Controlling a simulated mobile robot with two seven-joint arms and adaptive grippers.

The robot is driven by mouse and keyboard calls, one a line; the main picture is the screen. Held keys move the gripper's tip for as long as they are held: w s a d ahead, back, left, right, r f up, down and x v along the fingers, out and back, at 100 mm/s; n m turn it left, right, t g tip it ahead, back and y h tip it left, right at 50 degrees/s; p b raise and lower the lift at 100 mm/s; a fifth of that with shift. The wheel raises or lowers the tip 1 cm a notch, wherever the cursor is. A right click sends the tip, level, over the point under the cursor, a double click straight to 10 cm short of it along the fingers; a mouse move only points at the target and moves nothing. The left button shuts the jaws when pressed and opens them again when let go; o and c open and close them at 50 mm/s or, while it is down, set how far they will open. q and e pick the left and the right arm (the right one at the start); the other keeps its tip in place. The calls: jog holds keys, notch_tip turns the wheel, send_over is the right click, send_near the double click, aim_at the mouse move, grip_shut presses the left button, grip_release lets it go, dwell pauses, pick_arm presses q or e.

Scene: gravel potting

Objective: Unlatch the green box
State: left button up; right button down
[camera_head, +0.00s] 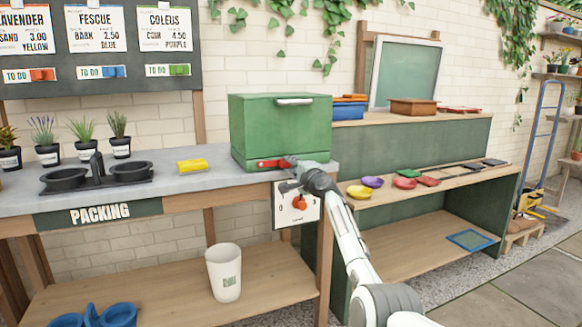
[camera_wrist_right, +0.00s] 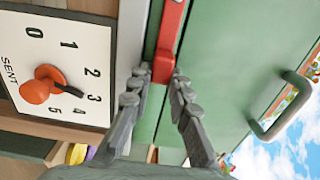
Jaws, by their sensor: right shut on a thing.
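The green box (camera_head: 280,125) stands on the grey counter with its lid down and a silver handle (camera_head: 294,101) on its upper front. A red latch (camera_head: 272,163) lies roughly level along the box's lower front; it also shows in the right wrist view (camera_wrist_right: 170,35). My right gripper (camera_head: 290,164) is at the right end of this latch, low on the box front. In the wrist view its fingertips (camera_wrist_right: 160,76) are closed around the red end. The fingers hide part of the latch. My left gripper is in neither view.
A white dial panel (camera_head: 297,204) with a red knob (camera_wrist_right: 40,88) hangs just below the latch, close to my right gripper. A yellow block (camera_head: 192,166) lies left of the box.

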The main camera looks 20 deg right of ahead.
jog(key=c, duration=1.4)
grip_release()
jog(key=shift+s+f, duration=0.1)
jog(key=s, duration=1.1)
jog(key=shift+s+d, duration=0.2)
jog(key=shift+s, duration=0.2)
